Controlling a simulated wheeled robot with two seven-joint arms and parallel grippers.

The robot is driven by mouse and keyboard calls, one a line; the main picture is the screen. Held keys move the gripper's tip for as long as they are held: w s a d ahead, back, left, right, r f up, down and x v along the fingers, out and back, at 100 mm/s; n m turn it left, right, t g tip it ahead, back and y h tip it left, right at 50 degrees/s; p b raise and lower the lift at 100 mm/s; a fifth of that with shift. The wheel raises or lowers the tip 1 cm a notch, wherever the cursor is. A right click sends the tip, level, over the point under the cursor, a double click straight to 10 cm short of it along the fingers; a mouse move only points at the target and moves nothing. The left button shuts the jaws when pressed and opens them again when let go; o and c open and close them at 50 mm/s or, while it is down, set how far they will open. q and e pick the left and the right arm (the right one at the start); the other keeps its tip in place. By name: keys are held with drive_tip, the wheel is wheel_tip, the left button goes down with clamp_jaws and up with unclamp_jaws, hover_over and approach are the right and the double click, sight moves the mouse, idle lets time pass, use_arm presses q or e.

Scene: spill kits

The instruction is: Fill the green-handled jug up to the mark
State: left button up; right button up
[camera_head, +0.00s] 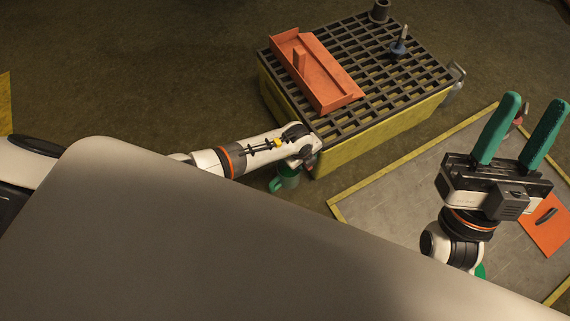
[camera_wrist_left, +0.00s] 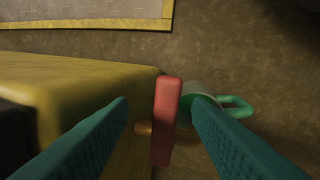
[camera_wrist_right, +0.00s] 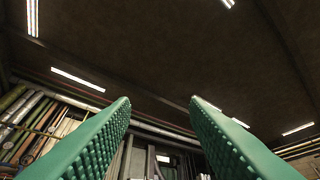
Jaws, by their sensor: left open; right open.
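The green-handled jug (camera_head: 289,179) stands on the floor by the near corner of the yellow spill pallet, partly hidden by my left arm. In the left wrist view the jug (camera_wrist_left: 205,97) is partly behind a finger, its green handle pointing right. A red lever (camera_wrist_left: 165,122) on a brass-coloured tap (camera_wrist_left: 146,129) at the pallet's corner lies between the fingers of my left gripper (camera_wrist_left: 160,101), which is open; I cannot tell whether they touch it. The jug's mark and liquid level cannot be seen. My right gripper (camera_head: 535,99) is open and empty, fingers up, over the mat.
My own body covers the lower foreground.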

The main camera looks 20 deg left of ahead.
use_arm(q)
drive_tip(key=shift+s+r+p, duration=0.1)
drive_tip(key=shift+r+p, duration=0.35)
drive_tip(key=shift+s+a+r+p, duration=0.1)
drive_tip(key=shift+r+p, duration=0.3)
drive_tip(key=shift+p, duration=0.05)
drive_tip(key=shift+s+r+p, duration=0.1)
drive_tip(key=shift+r+p, duration=0.3)
drive_tip(key=shift+p, duration=0.1)
use_arm(e)
drive_tip(key=shift+w+f+g+h, duration=1.7)
drive_tip(key=shift+w+f+g, duration=2.15)
drive_tip(key=shift+f+g, duration=1.1)
use_arm(q)
drive_tip(key=shift+p+v, duration=1.95)
drive_tip(key=shift+p, duration=0.3)
use_arm(e)
drive_tip(key=s+d+f+g+h, duration=0.1)
drive_tip(key=s+f+g, duration=0.2)
drive_tip(key=f, duration=0.3)
drive_tip(key=s+d+f+g+h, duration=0.2)
drive_tip(key=s+f+g, duration=0.1)
drive_tip(key=f+g, duration=0.3)
drive_tip(key=shift+d+f+m, duration=0.15)
drive_tip(key=shift+f+m, duration=0.15)
drive_tip(key=shift+f, duration=0.05)
drive_tip(key=shift+g, duration=0.25)
